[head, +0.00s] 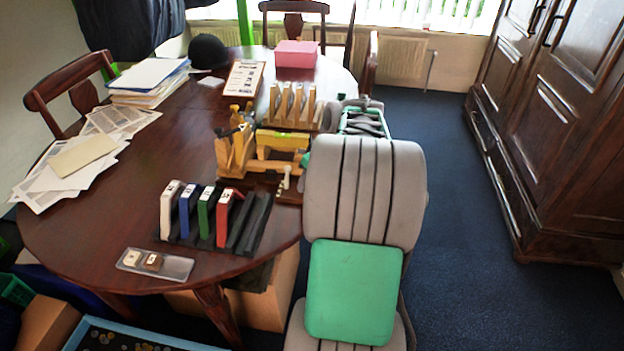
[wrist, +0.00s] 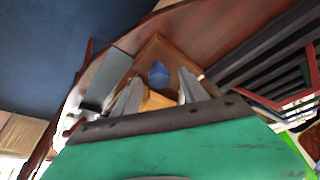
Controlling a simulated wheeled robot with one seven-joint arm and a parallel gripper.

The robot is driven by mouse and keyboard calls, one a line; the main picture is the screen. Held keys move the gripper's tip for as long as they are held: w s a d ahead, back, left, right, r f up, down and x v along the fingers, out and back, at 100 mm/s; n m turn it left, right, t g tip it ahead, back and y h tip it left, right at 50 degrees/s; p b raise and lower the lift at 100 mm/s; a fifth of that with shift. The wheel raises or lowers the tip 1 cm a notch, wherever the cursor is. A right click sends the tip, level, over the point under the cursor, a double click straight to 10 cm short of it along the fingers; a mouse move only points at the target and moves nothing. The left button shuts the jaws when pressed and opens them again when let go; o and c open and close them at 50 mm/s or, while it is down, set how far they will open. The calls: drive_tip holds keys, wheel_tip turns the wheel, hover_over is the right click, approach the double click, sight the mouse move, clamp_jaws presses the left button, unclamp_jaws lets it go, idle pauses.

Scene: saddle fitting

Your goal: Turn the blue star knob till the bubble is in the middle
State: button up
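The blue star knob (wrist: 158,75) shows in the wrist view, just beyond and between the two finger tips, on a brown wooden base. My gripper (wrist: 158,88) is open, with a wide gap between its grey fingers. A yellow block (wrist: 156,101) shows in this gap, nearer the palm than the knob. I cannot tell whether the fingers touch either. In the head view the yellow wooden fixture (head: 282,142) stands on the table, left of my arm. My arm hides the knob and the gripper there. The bubble cannot be made out.
A rack with red, green, blue and white blocks (head: 223,216) stands in front of the fixture on the round table (head: 90,232). A clear tray (head: 155,264) lies at the front edge. Another wooden rack (head: 291,104) stands behind. Papers (head: 65,175) cover the left side.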

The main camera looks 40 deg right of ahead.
drive_tip(key=v, duration=0.8)
drive_tip(key=shift+p, duration=0.4)
drive_tip(key=shift+f, duration=0.1)
